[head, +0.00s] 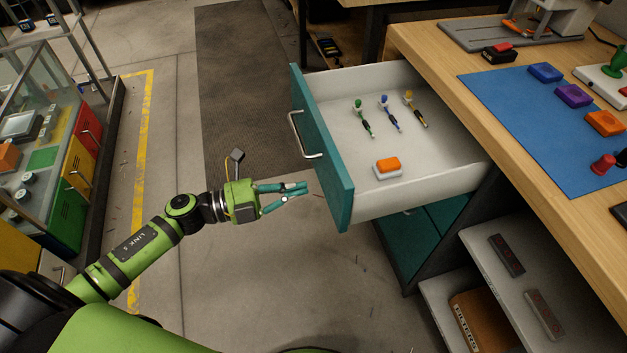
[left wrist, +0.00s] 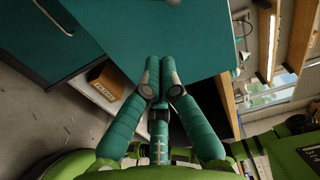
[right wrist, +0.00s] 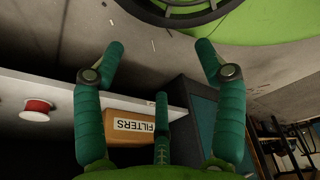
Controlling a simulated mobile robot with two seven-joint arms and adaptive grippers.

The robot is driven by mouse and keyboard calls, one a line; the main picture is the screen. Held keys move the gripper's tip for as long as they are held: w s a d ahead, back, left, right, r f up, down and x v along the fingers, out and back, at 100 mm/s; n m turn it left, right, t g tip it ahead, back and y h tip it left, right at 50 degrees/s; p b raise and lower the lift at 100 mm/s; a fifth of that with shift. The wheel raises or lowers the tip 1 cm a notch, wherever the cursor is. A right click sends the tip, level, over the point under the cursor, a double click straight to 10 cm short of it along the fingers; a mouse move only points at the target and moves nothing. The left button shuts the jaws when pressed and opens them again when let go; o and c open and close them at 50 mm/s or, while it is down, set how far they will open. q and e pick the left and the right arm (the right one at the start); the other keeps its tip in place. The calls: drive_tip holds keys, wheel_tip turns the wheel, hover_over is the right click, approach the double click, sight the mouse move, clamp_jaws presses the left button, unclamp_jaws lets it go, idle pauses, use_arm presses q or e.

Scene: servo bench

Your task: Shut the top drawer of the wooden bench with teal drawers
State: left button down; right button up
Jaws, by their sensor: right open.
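The wooden bench (head: 555,185) stands at the right of the head view. Its top drawer is pulled far out to the left, with a teal front (head: 335,175), a metal handle (head: 305,137) and a white inside. My left gripper (head: 306,188) is just left of the teal front, near its closer end, fingers pointing at it. A small gap seems to remain; contact is unclear. Its fingertips come together with nothing between them. The teal front (left wrist: 150,28) fills the top of the left wrist view. My right gripper (right wrist: 160,55) is open and empty, seen only in its own wrist view.
In the drawer lie several small coloured tools (head: 390,118) and an orange-and-white block (head: 387,168). A blue mat (head: 540,125) lies on the bench top. Shelves (head: 510,255) sit below. A glass-topped cabinet (head: 50,150) stands at left. The floor between is clear.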

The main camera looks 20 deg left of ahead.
sight(327, 181)
use_arm(q)
drive_tip(key=x, duration=0.3)
drive_tip(key=shift+w+d, duration=0.25)
drive_tip(key=shift+d, duration=0.1)
use_arm(e)
drive_tip(key=shift+g, duration=0.5)
drive_tip(key=s, duration=0.2)
drive_tip(key=s+d, duration=0.1)
drive_tip(key=s, duration=0.1)
drive_tip(key=shift+d, duration=0.1)
